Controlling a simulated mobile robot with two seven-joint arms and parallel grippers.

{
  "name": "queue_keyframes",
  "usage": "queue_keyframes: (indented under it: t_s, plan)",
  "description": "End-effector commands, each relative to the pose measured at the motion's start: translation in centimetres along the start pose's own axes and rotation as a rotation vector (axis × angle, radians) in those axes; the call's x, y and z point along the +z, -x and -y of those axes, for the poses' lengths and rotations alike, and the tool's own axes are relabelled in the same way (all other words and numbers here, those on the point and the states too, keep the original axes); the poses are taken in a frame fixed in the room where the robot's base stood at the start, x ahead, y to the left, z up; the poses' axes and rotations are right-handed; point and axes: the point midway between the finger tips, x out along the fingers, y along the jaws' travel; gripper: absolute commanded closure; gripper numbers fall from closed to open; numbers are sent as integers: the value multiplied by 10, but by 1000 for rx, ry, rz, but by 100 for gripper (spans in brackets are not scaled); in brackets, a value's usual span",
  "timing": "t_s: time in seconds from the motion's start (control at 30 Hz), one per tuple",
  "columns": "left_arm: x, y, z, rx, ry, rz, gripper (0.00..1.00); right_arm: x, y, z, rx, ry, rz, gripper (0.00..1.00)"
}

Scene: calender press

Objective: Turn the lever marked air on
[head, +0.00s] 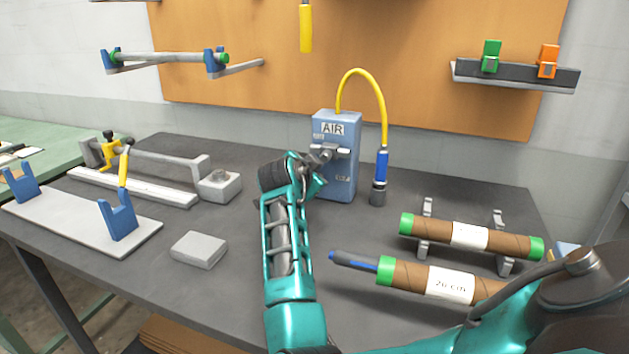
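The blue box marked AIR (347,180) stands at the back middle of the dark table. A pale grey lever (343,150) sticks out sideways on its front, below the label. My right gripper (322,168) is at the front left of the box, close to the lever. My wrist and gripper cover part of the lever and the box front. I cannot tell whether the fingers touch the lever or whether they are open or shut. My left gripper is not in view.
A yellow hose (378,90) arches from the box top to a blue-and-black nozzle (379,180) standing at right. Two brown tubes (425,228) with green ends lie at right. A grey block (199,250) and a white plate with blue brackets (80,222) lie at left.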

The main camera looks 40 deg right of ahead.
Motion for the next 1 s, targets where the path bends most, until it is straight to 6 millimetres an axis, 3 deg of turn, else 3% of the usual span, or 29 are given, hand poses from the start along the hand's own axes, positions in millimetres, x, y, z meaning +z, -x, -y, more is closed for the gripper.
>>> queue_keyframes:
  t_s: [0.57, 0.6, 0.7, 0.8, 1.0]
  plan:
    - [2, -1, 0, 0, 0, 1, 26, -2, 0, 3, -16, -35, 4, 100]
    - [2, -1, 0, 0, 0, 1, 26, -2, 0, 3, -16, -34, 4, 78]
    - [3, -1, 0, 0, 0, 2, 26, -2, 0, 2, -15, -34, 4, 69]
    - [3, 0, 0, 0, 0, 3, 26, -1, 0, 2, -15, -33, 5, 61]
    - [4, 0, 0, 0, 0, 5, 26, 0, 1, 2, -14, -33, 6, 61]
